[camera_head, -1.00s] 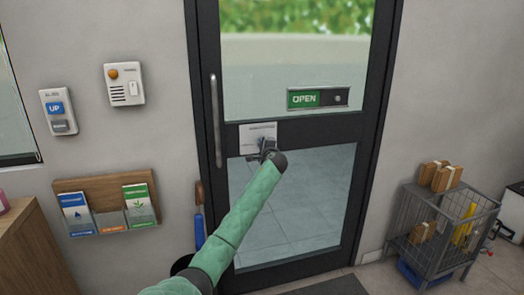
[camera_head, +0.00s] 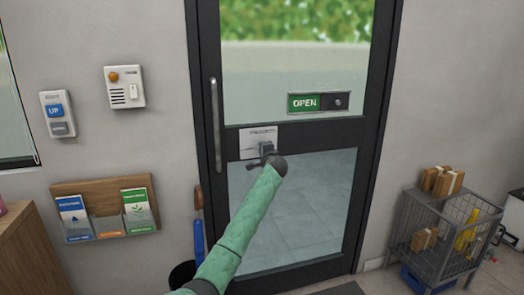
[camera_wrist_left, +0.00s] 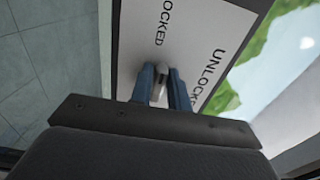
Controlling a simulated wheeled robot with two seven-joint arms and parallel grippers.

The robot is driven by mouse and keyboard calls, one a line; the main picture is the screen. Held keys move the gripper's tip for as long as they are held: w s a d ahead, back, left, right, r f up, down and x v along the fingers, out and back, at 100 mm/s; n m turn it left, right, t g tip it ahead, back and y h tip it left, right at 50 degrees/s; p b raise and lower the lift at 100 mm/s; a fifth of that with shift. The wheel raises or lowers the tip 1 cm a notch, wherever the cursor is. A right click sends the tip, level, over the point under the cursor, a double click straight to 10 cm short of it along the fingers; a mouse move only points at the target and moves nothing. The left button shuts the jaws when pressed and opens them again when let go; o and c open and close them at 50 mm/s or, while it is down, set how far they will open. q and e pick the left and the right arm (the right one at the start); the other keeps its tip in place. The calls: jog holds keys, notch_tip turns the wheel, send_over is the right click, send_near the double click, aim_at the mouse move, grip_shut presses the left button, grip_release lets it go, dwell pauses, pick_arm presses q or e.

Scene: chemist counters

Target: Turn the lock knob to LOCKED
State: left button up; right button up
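The lock plate (camera_head: 257,138) is a pale rectangle on the door's dark middle rail. In the left wrist view the white plate (camera_wrist_left: 222,22) carries the words LOCKED, on the left, and UNLOCKED, on the right, the latter partly cut off. The small grey lock knob (camera_wrist_left: 159,80) stands between the two blue fingers of my left gripper (camera_wrist_left: 162,88), which look closed against its sides. The knob's visible end lies between the two words. In the head view the left gripper (camera_head: 265,151) is at the plate and hides the knob. My right gripper is out of view.
A vertical door handle (camera_head: 215,124) is left of the plate, and a green OPEN sign (camera_head: 305,102) is above right. A wire cage cart (camera_head: 440,235) stands right of the door.

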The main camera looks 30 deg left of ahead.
pick_arm(q)
jog(key=shift+o, duration=1.4)
